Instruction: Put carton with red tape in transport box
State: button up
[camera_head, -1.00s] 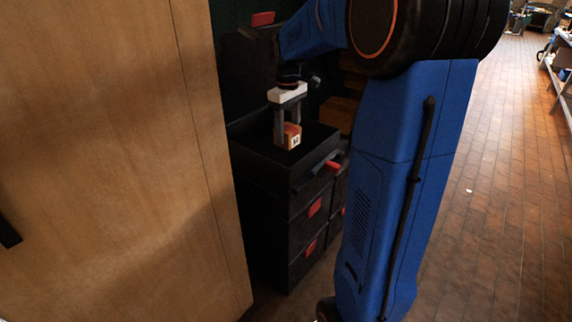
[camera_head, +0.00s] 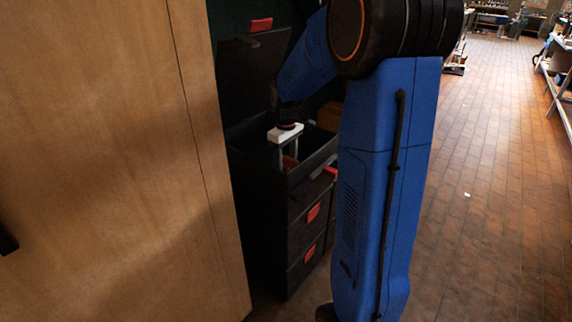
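The carton with red tape (camera_head: 290,162) is a small brown and red block, low between the fingers of my gripper (camera_head: 286,156). Only a small part of it shows. My gripper, with its white body, points down into the open top of the black transport box (camera_head: 262,190), and its fingers appear shut on the carton. The near wall of the box hides the fingertips and the carton's underside, so I cannot tell whether the carton touches the box floor.
The box's raised lid (camera_head: 250,75) with a red latch (camera_head: 260,25) stands behind the opening. Black drawers with red latches (camera_head: 313,213) are below. A wooden cabinet (camera_head: 110,160) stands close on the left. Tiled floor (camera_head: 490,210) on the right is mostly clear.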

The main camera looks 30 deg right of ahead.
aim_at(286, 162)
jog(key=shift+f, duration=0.1)
jog(key=o, duration=1.2)
notch_tip(286, 162, up, 12)
jog(key=s+a+r+t, duration=0.1)
jog(key=s+a+r, duration=0.1)
jog(key=s+a, duration=0.3)
jog(key=s+a+f+m+t, duration=0.1)
jog(key=s+a, duration=0.2)
jog(key=s, duration=0.5)
jog(key=s+a+f+m+t, duration=0.1)
jog(key=s+a+f, duration=0.1)
jog(key=s, duration=0.6)
jog(key=s+a+f+m+t, duration=0.1)
jog(key=s+a, duration=0.3)
jog(key=s, duration=0.4)
jog(key=shift+s+a+f+m+t, duration=0.15)
jog(key=shift+f+m+t, duration=0.25)
jog(key=shift+f+m, duration=0.1)
